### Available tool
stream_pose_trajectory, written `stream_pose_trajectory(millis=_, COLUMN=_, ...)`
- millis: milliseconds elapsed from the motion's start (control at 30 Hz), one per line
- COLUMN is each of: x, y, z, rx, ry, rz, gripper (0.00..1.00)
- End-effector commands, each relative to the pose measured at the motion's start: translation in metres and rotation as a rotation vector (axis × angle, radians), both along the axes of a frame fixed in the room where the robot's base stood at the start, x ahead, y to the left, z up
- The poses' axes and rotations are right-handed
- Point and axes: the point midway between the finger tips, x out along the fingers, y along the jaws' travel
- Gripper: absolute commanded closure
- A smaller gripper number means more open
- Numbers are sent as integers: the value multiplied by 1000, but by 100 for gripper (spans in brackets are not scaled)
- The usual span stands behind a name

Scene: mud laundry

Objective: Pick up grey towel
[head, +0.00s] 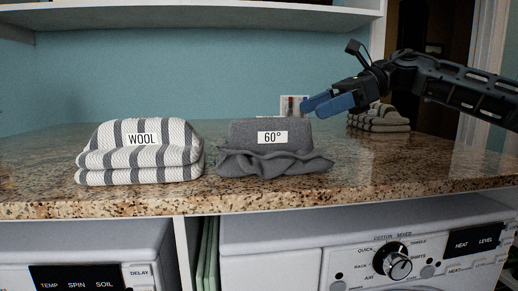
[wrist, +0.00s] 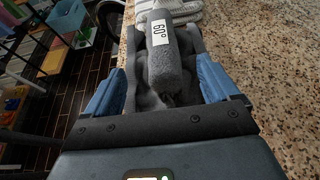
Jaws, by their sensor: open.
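The grey towel (head: 272,160) is a dark grey folded roll with a ruffled lower part and a white "60°" label. It rests on the granite counter in the middle of the head view. My gripper (head: 318,104) is to the right of the towel and above it in that view, its blue fingers showing. In the wrist view the grey towel (wrist: 163,65) lies ahead of and between the spread blue fingers of my gripper (wrist: 162,88). The gripper is open and holds nothing. Contact with the towel cannot be made out.
A striped white and grey towel (head: 140,160) labelled "WOOL" sits just left on the granite counter (head: 370,172). More striped towels (head: 380,122) lie at the back right. A shelf (head: 200,16) hangs above. Washing machines (head: 400,262) stand below.

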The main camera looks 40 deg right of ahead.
Motion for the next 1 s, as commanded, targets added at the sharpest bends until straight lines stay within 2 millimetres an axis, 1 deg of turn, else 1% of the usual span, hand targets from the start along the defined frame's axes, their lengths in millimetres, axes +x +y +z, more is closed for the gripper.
stream_pose_trajectory(millis=267, x=13, y=20, z=-10, rx=1, ry=1, rz=3, gripper=12)
stream_pose_trajectory(millis=367, x=18, y=26, z=-16, rx=1, ry=1, rz=1, gripper=12)
stream_pose_trajectory(millis=533, x=30, y=42, z=-32, rx=0, ry=2, rz=3, gripper=12)
stream_pose_trajectory(millis=633, x=36, y=51, z=-36, rx=1, ry=0, rz=3, gripper=12)
stream_pose_trajectory(millis=733, x=38, y=55, z=-39, rx=1, ry=0, rz=2, gripper=12)
stream_pose_trajectory(millis=967, x=39, y=55, z=-39, rx=1, ry=0, rz=1, gripper=12)
stream_pose_trajectory(millis=1000, x=39, y=55, z=-39, rx=1, ry=0, rz=1, gripper=16)
